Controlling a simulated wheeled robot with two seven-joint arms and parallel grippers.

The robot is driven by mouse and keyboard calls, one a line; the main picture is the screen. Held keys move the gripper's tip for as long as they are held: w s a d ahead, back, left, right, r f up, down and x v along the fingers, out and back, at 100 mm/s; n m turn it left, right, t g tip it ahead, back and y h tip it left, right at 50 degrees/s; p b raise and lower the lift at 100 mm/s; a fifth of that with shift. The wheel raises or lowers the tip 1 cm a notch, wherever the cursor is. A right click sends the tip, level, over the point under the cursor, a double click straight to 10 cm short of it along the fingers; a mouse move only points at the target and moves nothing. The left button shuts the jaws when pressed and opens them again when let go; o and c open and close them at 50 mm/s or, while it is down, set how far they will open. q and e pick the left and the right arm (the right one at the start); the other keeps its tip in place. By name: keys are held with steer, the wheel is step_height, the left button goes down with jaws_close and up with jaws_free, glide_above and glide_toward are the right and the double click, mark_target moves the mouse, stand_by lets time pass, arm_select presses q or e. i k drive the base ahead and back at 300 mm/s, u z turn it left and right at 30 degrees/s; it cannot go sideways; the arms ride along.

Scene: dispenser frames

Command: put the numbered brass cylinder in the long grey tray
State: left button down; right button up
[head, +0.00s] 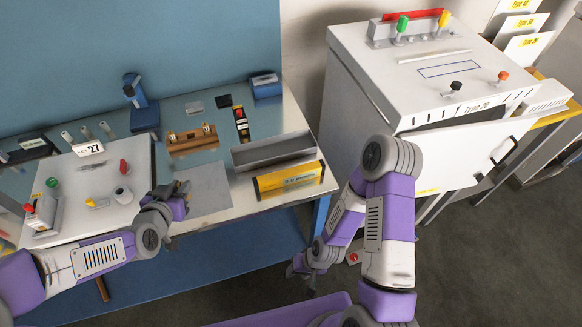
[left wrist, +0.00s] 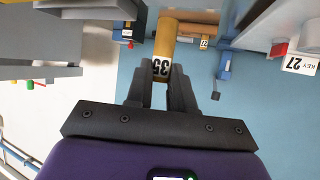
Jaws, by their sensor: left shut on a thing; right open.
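The brass cylinder (left wrist: 166,38) bears a white label with the number 35. My left gripper (left wrist: 160,88) is shut on its labelled end, and the cylinder sticks out beyond the fingertips. In the head view my left gripper (head: 181,200) is over the table's front edge, left of the long grey tray, and the cylinder cannot be made out there. The long grey tray (head: 272,152) lies on the right part of the table, apart from the gripper. My right gripper (head: 304,272) is open and empty, low in front of the table.
A yellow lettered block (head: 288,181) lies along the tray's front. A wooden rack (head: 193,140) with brass pieces stands behind my left gripper. A grey mat (head: 204,188) lies between gripper and tray. A pale board (head: 95,185) with small items is at left; a white cabinet (head: 430,75) stands right.

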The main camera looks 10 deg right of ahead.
mark_target(252, 158)
steer(key=z, duration=0.4)
steer(key=k, duration=0.9)
steer(key=z, duration=0.9)
steer(key=i, duration=1.55)
steer(key=u, duration=1)
